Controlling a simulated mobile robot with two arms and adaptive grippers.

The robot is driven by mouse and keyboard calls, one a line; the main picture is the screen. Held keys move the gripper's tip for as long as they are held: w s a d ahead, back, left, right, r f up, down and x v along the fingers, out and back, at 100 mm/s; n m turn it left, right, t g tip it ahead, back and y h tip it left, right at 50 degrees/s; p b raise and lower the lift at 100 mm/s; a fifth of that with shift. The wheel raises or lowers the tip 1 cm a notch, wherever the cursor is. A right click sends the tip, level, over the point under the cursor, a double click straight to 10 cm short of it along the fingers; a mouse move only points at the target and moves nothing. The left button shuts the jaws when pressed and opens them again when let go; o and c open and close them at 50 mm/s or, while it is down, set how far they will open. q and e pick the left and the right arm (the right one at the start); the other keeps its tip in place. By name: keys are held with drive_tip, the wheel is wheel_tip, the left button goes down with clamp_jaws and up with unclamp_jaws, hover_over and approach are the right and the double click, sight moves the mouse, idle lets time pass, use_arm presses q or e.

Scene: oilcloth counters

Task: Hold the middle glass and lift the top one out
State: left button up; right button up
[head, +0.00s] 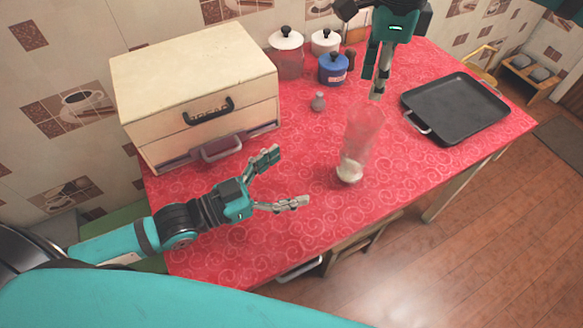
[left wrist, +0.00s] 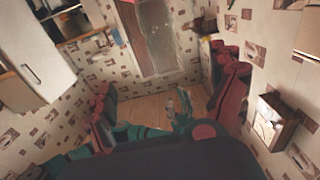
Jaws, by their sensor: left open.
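A tall stack of clear nested glasses (head: 362,138) stands upright on the red counter, with something whitish at its bottom. The separate rims are too faint to tell apart. My left gripper (head: 292,176) is open and empty, low over the counter to the left of the stack, its fingers pointing towards it without touching. My right gripper (head: 373,86) hangs fingers down just above and behind the stack's top. Its fingers look close together from this angle, and I cannot tell whether they are parted. Nothing shows held in it. I cannot make out the stack in the left wrist view.
A cream drawer box (head: 196,90) stands at the back left. A black tray (head: 455,106) lies to the right. The counter's front middle is clear.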

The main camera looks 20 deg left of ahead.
sight(346, 149)
use_arm(q)
drive_tip(key=x, duration=1.7)
drive_tip(key=shift+w+f, duration=0.15)
drive_tip(key=shift+w, duration=0.15)
drive_tip(key=c, duration=1.4)
